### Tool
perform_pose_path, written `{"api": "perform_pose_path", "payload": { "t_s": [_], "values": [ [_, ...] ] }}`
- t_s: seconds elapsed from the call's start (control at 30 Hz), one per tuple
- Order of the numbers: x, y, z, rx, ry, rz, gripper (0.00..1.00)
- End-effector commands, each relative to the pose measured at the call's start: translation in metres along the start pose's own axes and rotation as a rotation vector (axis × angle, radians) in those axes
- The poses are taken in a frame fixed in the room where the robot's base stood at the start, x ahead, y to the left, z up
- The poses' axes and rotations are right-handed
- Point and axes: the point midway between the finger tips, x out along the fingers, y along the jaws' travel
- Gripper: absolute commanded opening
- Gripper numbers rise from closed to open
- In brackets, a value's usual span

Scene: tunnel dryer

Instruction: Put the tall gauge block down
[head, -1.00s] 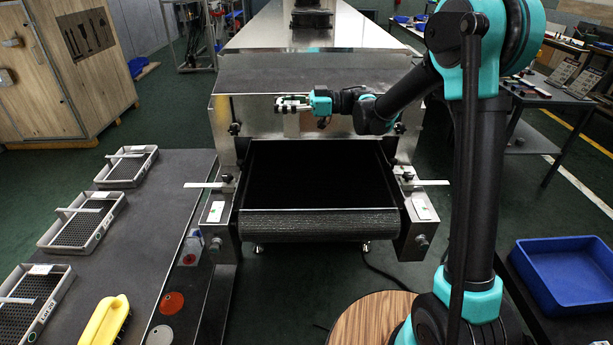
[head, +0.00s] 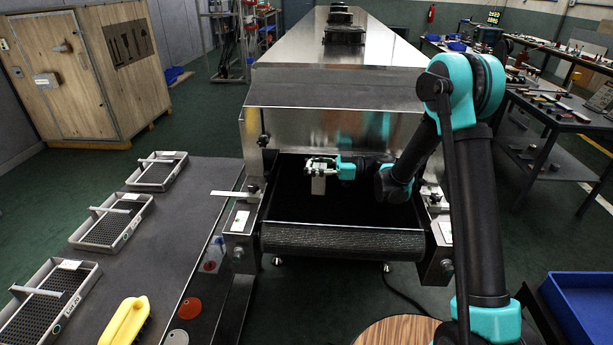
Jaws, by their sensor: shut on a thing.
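My gripper (head: 316,164) is over the black conveyor belt (head: 345,208) at the mouth of the steel tunnel dryer (head: 340,130). It is shut on the tall gauge block (head: 318,186), a small pale grey upright block that hangs below the fingers. The block's upper part is hidden by the fingers. I cannot tell whether its lower end touches the belt.
Steel side rails flank the belt, with a roller (head: 343,241) in front. The left table holds several wire-mesh trays (head: 110,224), a yellow-handled brush (head: 125,322) and a red disc (head: 190,308). A blue bin (head: 580,305) is at lower right. The belt around the block looks clear.

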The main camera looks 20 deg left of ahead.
Motion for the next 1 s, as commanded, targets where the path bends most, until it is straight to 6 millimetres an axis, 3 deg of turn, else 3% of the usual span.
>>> {"api": "perform_pose_path", "payload": {
  "t_s": [0.3,0.63,0.67,0.9,1.0],
  "values": [
    [0.0,0.0,0.034,0.0,0.001,0.0,0.0],
    [0.0,0.0,0.036,0.0,0.001,0.0,0.0],
    [0.0,0.0,0.037,0.0,0.0,0.0,0.28],
    [0.0,0.0,0.036,0.0,0.0,0.0,0.58],
    [0.0,0.0,0.036,0.0,0.0,0.0,0.59]
  ]
}}
